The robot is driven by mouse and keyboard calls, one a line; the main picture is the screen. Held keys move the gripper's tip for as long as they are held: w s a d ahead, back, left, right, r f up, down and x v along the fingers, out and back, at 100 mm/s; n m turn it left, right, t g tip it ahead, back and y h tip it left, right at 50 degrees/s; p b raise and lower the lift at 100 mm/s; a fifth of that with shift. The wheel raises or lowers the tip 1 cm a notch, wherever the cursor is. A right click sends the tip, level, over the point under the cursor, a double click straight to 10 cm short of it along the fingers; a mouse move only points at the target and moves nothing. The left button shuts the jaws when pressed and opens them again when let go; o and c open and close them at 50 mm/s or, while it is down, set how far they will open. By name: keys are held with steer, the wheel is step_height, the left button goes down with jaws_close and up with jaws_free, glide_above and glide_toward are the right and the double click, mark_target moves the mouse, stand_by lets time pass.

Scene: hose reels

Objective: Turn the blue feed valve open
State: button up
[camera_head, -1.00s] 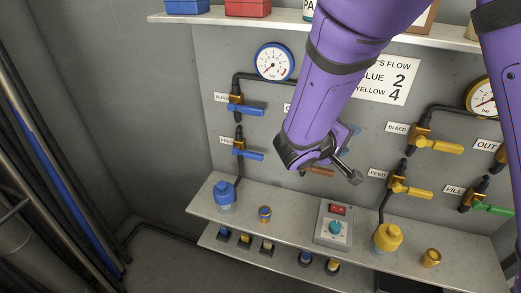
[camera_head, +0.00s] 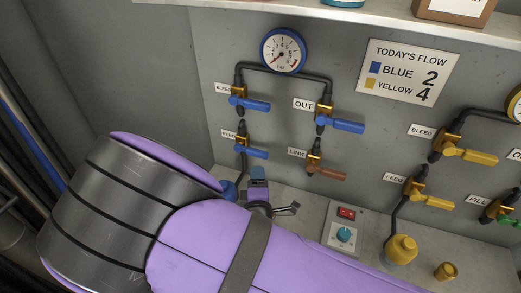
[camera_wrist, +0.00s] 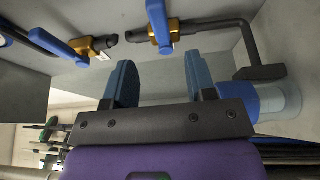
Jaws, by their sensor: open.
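The blue feed valve has a brass body and a blue lever (camera_head: 252,152) pointing right and slightly down, beside a FEED label (camera_head: 228,134) in the head view. In the wrist view its lever (camera_wrist: 158,22) is at the top centre, ahead of the fingers. My gripper (camera_head: 258,174) is just below the lever in the head view. Its two blue fingers (camera_wrist: 159,75) are apart, with nothing between them. The fingers do not appear to touch the lever. My wrist hides most of the blue bottle below the valve.
The blue bleed valve (camera_head: 249,104) is directly above, the OUT valve (camera_head: 346,126) and orange LINK valve (camera_head: 326,173) to the right. The blue bottle (camera_wrist: 265,100) stands close to the right finger in the wrist view. A control box (camera_head: 341,235) and yellow bottle (camera_head: 401,249) stand on the shelf.

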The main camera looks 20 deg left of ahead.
mark_target(257, 155)
steer(key=x, duration=1)
steer(key=shift+w+a, duration=0.1)
steer(key=shift+w, duration=0.25)
jaws_close()
